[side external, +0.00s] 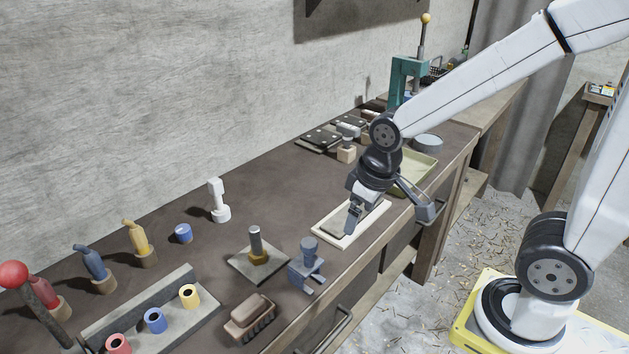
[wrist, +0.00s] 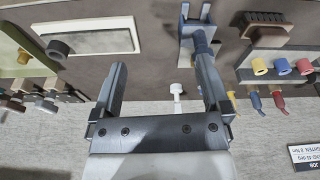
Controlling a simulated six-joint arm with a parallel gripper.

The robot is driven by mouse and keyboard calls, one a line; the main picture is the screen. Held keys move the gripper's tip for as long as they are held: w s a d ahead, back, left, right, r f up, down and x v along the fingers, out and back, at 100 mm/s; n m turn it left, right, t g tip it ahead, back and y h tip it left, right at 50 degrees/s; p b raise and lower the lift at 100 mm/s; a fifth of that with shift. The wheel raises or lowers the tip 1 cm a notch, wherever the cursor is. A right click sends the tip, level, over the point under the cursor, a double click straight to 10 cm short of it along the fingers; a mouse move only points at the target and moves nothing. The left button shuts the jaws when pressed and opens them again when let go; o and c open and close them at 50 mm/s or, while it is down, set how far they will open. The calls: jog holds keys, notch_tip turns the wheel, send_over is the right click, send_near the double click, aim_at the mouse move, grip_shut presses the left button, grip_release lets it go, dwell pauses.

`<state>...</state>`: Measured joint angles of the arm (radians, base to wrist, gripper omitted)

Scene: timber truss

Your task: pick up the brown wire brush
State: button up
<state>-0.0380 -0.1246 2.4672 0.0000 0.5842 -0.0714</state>
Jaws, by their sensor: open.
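The brown wire brush (side external: 250,313) lies on the dark bench near its front edge, at the lower middle of the side external view. It has a brown block-shaped back with bristles under it. In the wrist view the brush (wrist: 265,22) is at the upper right, outside the fingers and apart from them. My gripper (side external: 353,219) is above the bench by a shallow cream tray, further along the bench from the brush. In the wrist view my gripper (wrist: 161,64) has its two fingers wide apart with nothing between them.
A blue clamp-like tool (side external: 307,267) and a square plate with a post (side external: 257,257) stand near the brush. A rack of coloured cups (side external: 155,320) is to its left. The cream tray (side external: 333,236) lies below my gripper. Bare bench lies toward the wall.

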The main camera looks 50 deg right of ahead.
jog(key=w+a+n+g, duration=0.1)
jog(key=w+a+n, duration=0.5)
jog(key=a+n, duration=0.3)
jog(key=n+g, duration=0.1)
jog(key=n, duration=0.7)
send_near(249, 306)
notch_tip(249, 306, down, 5)
jog(key=shift+w+a+r, duration=0.1)
jog(key=shift+w+r, duration=0.05)
jog(key=shift+r, duration=0.05)
jog(key=shift+f, duration=1.8)
jog(key=shift+f, duration=0.1)
jog(key=shift+w+f, duration=0.15)
jog(key=shift+f, duration=2.35)
jog(key=shift+c, duration=0.2)
grip_shut()
